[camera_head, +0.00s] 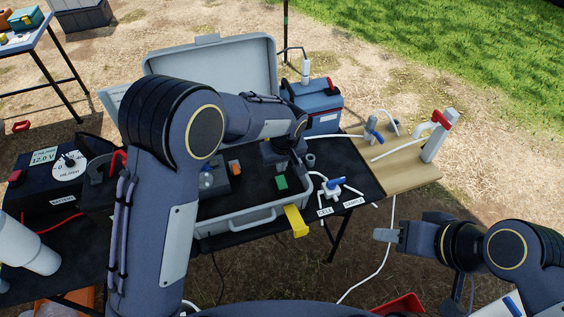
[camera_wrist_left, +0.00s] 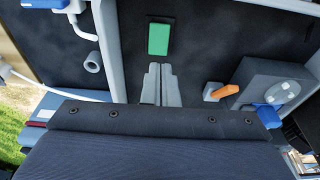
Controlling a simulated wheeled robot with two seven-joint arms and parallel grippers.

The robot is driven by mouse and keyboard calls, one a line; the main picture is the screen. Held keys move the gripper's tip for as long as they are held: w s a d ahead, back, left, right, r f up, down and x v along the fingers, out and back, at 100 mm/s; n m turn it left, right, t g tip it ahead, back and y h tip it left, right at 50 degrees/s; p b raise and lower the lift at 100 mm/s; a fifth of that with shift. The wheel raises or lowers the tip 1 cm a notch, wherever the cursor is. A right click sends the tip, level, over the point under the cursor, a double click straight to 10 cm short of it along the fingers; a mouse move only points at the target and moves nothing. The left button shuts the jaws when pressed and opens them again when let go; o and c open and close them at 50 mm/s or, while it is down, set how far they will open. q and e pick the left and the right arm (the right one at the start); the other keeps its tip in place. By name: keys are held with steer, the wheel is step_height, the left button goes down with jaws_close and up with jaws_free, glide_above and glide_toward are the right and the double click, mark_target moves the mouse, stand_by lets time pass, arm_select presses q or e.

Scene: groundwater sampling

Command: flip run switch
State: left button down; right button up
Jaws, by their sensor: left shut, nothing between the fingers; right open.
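My left arm reaches over the open grey case (camera_head: 240,217). In the left wrist view my left gripper (camera_wrist_left: 160,72) is shut and empty, its fingertips just short of a green block (camera_wrist_left: 160,37) on the dark panel. The green block also shows in the head view (camera_head: 281,183). An orange lever (camera_wrist_left: 225,91) sits to the right of the fingers, beside a grey housing with a blue part (camera_wrist_left: 265,114). I cannot tell by label which is the run switch. My right gripper (camera_head: 388,236) is open and empty, off the table's front right.
A yellow part (camera_head: 296,221) sticks out at the case's front right corner. A white valve with a blue handle (camera_head: 334,184) and tubing stands right of the case. A blue-grey box (camera_head: 318,103) stands behind. A battery unit (camera_head: 60,180) is at left.

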mark_target(279, 179)
arm_select(q)
steer(key=f+b, duration=0.1)
steer(key=f, duration=0.2)
steer(key=w+f+b, duration=0.1)
steer(key=f, duration=0.2)
steer(key=shift+w+a+f, duration=0.1)
steer(key=shift+a+f, duration=0.05)
